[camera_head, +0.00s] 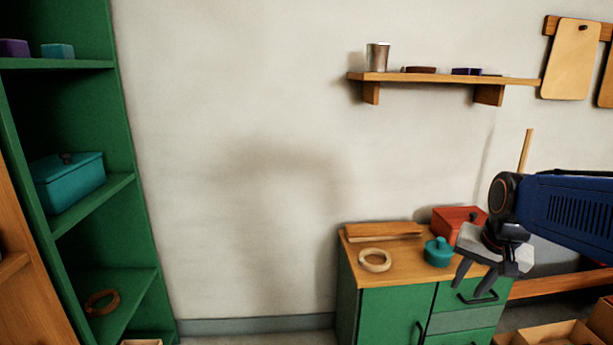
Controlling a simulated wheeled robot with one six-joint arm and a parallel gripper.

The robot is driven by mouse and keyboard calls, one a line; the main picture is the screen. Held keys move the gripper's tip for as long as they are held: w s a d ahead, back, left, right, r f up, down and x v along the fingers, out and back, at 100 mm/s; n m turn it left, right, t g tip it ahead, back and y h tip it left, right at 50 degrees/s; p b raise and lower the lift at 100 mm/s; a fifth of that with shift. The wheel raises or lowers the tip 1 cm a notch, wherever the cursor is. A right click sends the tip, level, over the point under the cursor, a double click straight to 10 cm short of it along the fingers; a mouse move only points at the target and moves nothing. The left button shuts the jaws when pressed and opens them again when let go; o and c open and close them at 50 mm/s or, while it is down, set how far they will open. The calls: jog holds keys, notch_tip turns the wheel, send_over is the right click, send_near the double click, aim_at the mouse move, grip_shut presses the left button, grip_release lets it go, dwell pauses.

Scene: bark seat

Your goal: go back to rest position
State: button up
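My gripper (469,289) is at the right of the head view, in front of the green cabinet (384,313) and its wooden top. Its two dark fingers point down and stand apart, with nothing visible between them. My blue arm reaches in from the right edge behind it. The gripper overlaps the cabinet's right part in the picture; I cannot tell how far in front of it the fingers are.
On the cabinet top are a wooden ring (374,261), a wooden block (383,230), a teal lidded jar (438,253) and a red box (455,219). A wall shelf (440,78) hangs above. Green shelving (135,170) stands left. Open wooden boxes (553,335) sit lower right.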

jog(key=s+a+f+n, duration=0.1)
jog(key=s+a+n, duration=0.2)
jog(key=s, duration=0.4)
jog(key=s+a+f+n+t, duration=0.1)
jog(key=s+a+f+n, duration=0.1)
jog(key=s, duration=0.5)
jog(key=shift+s+a+f+n, duration=0.25)
jog(key=shift+s+a+n, duration=0.1)
jog(key=shift+a+n, duration=0.45)
